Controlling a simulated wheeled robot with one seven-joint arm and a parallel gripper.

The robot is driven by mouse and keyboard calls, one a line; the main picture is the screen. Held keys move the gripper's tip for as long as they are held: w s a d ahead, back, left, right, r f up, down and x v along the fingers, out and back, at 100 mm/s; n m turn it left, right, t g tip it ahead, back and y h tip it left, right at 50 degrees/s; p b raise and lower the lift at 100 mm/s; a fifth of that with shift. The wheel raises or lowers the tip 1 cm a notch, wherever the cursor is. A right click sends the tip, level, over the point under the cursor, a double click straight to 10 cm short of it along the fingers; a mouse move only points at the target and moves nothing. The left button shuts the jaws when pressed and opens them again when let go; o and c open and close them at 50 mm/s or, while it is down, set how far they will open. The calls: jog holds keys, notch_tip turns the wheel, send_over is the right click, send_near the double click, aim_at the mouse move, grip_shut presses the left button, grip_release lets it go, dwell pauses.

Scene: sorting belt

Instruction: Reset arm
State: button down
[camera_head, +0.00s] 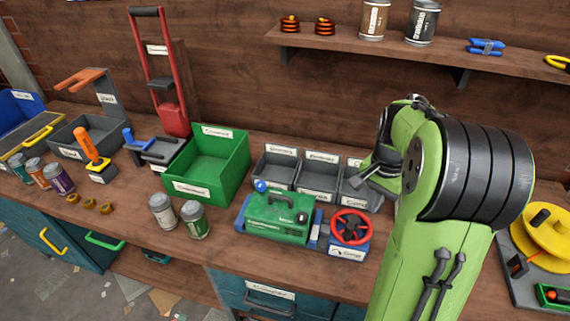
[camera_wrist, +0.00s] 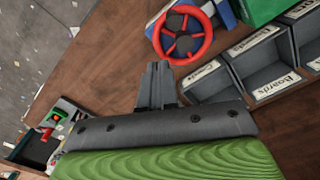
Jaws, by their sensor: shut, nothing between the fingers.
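My gripper (camera_head: 373,172) is at the end of my green arm, which is folded over the right part of the bench in the head view. It hangs above the right grey bin, with no object in it. In the wrist view my gripper (camera_wrist: 158,68) has its fingers together and empty, pointing toward the red handwheel (camera_wrist: 186,34). The handwheel (camera_head: 350,227) sits on a blue block to the right of the green machine in the head view. My arm hides part of the bench behind it.
Labelled grey bins (camera_head: 318,172) and a green crate (camera_head: 236,168) stand along the back. A green machine (camera_head: 280,216) and two cans (camera_head: 163,213) are near the front. A shelf (camera_head: 350,53) with cans runs above. A yellow disc device (camera_head: 548,236) is right of my arm.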

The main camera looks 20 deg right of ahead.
jog(key=s+a+r+n+t+h, duration=0.15)
jog(key=s+a+r+n, duration=0.3)
jog(key=a+r, duration=0.5)
jog(key=s+a+n+t+y+p, duration=0.1)
jog(key=s+a+n+t, duration=0.3)
jog(key=s+a+n, duration=0.4)
jog(key=shift+s+a+p, duration=0.3)
jog(key=shift+s+a, duration=0.4)
jog(key=shift+a, duration=0.4)
jog(key=shift+r+y, duration=0.2)
jog(key=shift+y, duration=0.05)
dwell(0.5)
